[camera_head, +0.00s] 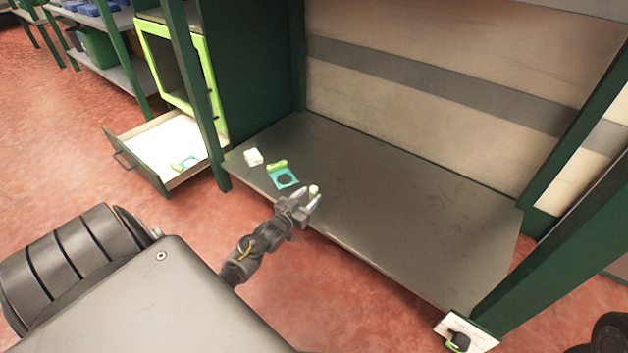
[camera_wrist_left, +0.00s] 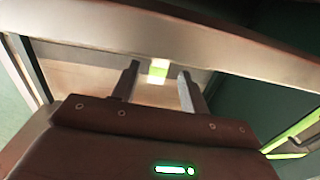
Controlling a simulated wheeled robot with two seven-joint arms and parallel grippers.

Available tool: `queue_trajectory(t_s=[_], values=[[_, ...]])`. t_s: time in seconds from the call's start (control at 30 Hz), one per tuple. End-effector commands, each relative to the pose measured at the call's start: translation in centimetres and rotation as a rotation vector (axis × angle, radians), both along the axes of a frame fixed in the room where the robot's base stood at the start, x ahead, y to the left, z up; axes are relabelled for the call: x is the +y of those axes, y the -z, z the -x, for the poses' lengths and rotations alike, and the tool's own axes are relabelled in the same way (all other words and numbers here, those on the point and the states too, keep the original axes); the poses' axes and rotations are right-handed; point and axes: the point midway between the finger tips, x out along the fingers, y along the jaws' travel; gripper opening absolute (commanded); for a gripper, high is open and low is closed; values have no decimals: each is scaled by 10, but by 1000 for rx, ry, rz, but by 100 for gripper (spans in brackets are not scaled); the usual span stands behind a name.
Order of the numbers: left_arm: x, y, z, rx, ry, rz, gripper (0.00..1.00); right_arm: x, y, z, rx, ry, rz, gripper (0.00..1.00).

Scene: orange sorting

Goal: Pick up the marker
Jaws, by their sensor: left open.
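A small white and pale green piece (camera_head: 313,190), which looks like the marker, is near the front edge of the grey shelf. My left gripper (camera_head: 304,203) is open, with its fingertips close to this piece at the shelf edge. In the left wrist view, the piece (camera_wrist_left: 158,70) shows between the two spread fingers (camera_wrist_left: 158,88). I cannot tell whether either finger touches it. My right gripper is not in view.
A teal piece with a dark circle (camera_head: 284,178), a green item (camera_head: 278,164) and a white block (camera_head: 253,157) lie left of the gripper. An open drawer (camera_head: 157,146) is at left. Green posts (camera_head: 560,235) flank the shelf; its right side is clear.

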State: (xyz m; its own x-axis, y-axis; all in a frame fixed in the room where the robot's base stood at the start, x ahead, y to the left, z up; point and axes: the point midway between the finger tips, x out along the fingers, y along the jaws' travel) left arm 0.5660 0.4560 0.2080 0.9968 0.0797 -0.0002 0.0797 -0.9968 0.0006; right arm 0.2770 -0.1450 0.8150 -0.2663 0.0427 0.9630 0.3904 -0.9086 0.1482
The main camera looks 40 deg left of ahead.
Motion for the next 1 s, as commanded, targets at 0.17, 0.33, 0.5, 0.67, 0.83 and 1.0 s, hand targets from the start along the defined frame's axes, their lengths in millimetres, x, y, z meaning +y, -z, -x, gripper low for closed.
queue_trajectory(t_s=[0.17, 0.33, 0.5, 0.67, 0.83, 1.0], values=[[0, 4, -13, -3, 1, -1, 45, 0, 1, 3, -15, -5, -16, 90], [1, 3, -38, -2, 0, -1, 45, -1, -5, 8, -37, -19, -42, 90], [2, 1, -51, 1, 0, -1, 45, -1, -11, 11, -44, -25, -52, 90], [2, -1, -52, 1, 0, -1, 45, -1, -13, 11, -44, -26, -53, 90], [2, -1, -52, 1, 0, -1, 30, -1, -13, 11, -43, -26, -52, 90], [2, -1, -51, 0, 0, 0, 8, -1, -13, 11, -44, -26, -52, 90]])
